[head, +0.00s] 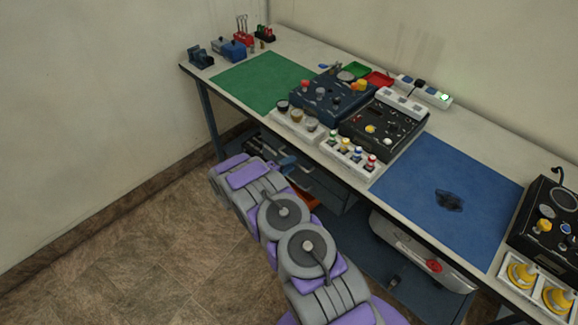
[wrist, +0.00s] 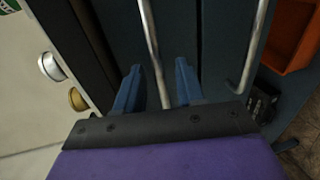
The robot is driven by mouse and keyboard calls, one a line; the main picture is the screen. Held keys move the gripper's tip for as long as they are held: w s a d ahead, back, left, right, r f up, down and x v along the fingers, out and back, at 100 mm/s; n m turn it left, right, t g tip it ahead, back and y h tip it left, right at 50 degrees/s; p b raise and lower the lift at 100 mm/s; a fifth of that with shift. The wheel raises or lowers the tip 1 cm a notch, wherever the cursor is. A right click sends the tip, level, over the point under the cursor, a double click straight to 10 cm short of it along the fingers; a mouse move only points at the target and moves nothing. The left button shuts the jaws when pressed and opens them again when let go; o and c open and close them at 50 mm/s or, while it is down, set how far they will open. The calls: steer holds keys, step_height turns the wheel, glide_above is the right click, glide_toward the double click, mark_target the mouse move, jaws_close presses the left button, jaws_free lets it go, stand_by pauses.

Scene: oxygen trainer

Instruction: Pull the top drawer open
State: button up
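The dark blue-grey drawer unit (head: 318,182) hangs under the bench in the head view. In the wrist view, which is turned sideways, the top drawer front (wrist: 177,28) lies nearest the tabletop and looks closed. Its metal bar handle (wrist: 150,38) runs down between the two blue fingers of my gripper (wrist: 157,78). The fingers are apart, one on each side of the bar, with space between them and it. How deep the fingers reach past the bar is unclear. The head view shows my gripper (head: 287,163) at the drawer unit, partly hidden by my arm.
A second handle (wrist: 254,45) is on the lower drawer. An orange bin (wrist: 292,35) sits below the drawers. The bench top (head: 345,171) overhangs close above, carrying control boxes and a blue mat (head: 425,185). The floor (head: 150,255) to the left is clear.

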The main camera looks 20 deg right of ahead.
steer(key=shift+w+d, duration=0.1)
steer(key=shift+d, duration=0.15)
steer(key=shift+c, duration=0.5)
jaws_close()
steer(key=shift+f, duration=0.1)
